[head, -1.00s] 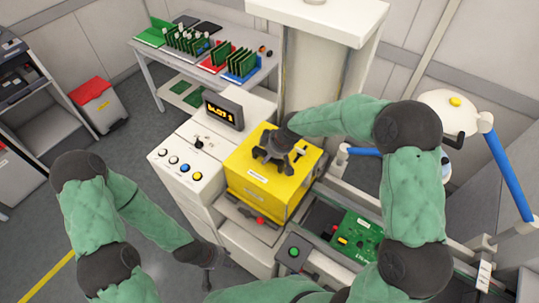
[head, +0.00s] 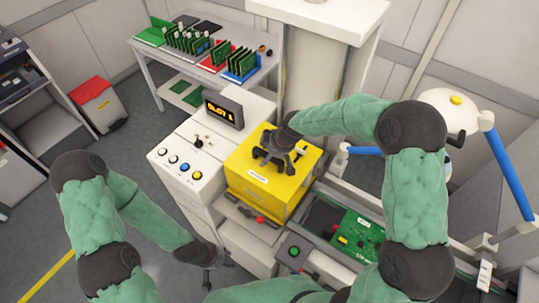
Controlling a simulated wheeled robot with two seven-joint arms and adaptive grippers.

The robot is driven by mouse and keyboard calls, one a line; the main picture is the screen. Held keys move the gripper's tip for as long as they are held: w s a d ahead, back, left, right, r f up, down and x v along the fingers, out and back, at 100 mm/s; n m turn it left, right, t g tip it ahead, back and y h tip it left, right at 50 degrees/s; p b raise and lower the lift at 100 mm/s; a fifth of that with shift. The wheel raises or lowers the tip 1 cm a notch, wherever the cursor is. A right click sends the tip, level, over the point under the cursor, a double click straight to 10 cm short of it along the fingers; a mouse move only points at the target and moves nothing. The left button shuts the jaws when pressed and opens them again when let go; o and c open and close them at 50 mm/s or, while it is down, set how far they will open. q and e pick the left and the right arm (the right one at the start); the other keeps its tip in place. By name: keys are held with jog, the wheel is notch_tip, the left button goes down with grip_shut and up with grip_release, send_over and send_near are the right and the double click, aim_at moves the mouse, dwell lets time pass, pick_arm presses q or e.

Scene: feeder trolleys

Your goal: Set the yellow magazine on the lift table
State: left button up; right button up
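The yellow magazine (head: 262,183) is a box with a white label on its front. It stands at the middle of the head view, beside the white control cabinet and above a grey ledge (head: 240,215). I cannot tell whether it rests on the ledge. My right gripper (head: 279,160) is on top of the magazine, with dark fingers at its top face; whether they are closed on a handle is hidden. My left gripper (head: 214,268) hangs low in front of the cabinet, apart from the magazine, fingers spread and empty. I cannot clearly identify the lift table.
The control cabinet (head: 179,151) carries several buttons and a lit display (head: 224,111). A rail section with a green circuit board (head: 357,238) lies to the right of the magazine. A white column (head: 318,75) rises behind it. A bench (head: 150,72) with board racks stands at the back.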

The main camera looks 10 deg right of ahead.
jog(key=v, duration=1.1)
jog(key=shift+r, duration=0.25)
jog(key=shift+f, duration=0.1)
